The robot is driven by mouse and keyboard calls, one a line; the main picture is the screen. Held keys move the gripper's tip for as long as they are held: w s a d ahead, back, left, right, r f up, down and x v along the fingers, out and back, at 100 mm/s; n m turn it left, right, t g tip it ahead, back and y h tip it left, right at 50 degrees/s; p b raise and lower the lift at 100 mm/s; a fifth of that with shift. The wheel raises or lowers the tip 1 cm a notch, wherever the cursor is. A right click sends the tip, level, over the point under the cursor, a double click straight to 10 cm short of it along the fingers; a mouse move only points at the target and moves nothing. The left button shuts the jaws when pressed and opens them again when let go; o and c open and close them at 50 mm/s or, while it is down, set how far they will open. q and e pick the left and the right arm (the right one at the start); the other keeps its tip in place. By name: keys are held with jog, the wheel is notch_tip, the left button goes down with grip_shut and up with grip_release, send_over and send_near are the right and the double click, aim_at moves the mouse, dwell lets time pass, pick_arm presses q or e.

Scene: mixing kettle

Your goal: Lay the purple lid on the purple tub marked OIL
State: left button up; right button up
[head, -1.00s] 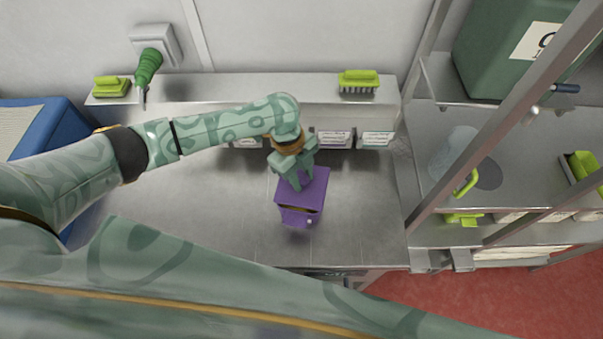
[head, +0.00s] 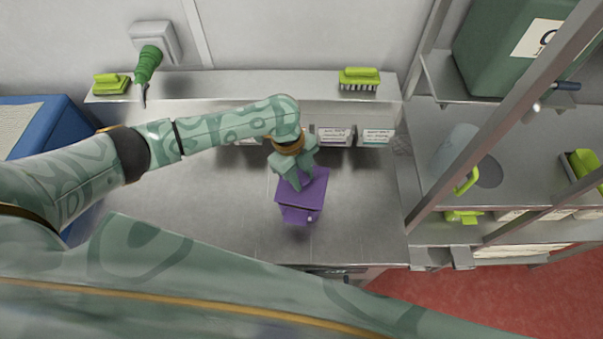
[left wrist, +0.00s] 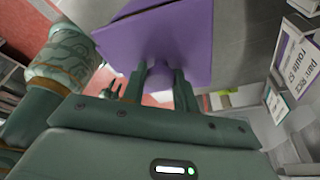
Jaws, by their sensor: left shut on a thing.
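The purple lid (head: 315,187) is held level by my left gripper (head: 297,184), which is shut on its knob. In the left wrist view, the fingers (left wrist: 160,82) close around the purple knob (left wrist: 158,73) and the lid (left wrist: 185,40) spreads beyond them. The purple tub (head: 299,216) stands on the steel counter directly under the lid, which hides its opening. Only its front wall shows, and no OIL mark is readable. I cannot tell whether lid and tub touch all round. A small pronged green shape at the left of the wrist view may be my right gripper.
The steel counter (head: 225,215) is clear around the tub. Labelled containers (head: 335,136) stand behind it under a shelf, which carries green brushes (head: 359,79). A blue bin (head: 45,117) is at the left. A rack post (head: 480,135) and shelves stand at the right.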

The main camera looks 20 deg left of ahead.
aim_at(300, 176)
pick_arm(q)
jog(key=shift+f+b, duration=0.4)
jog(key=shift+f, duration=0.3)
jog(key=shift+f, duration=0.15)
dwell(0.3)
jog(key=o, duration=1.5)
jog(key=shift+o, duration=0.2)
jog(key=p+v, duration=0.7)
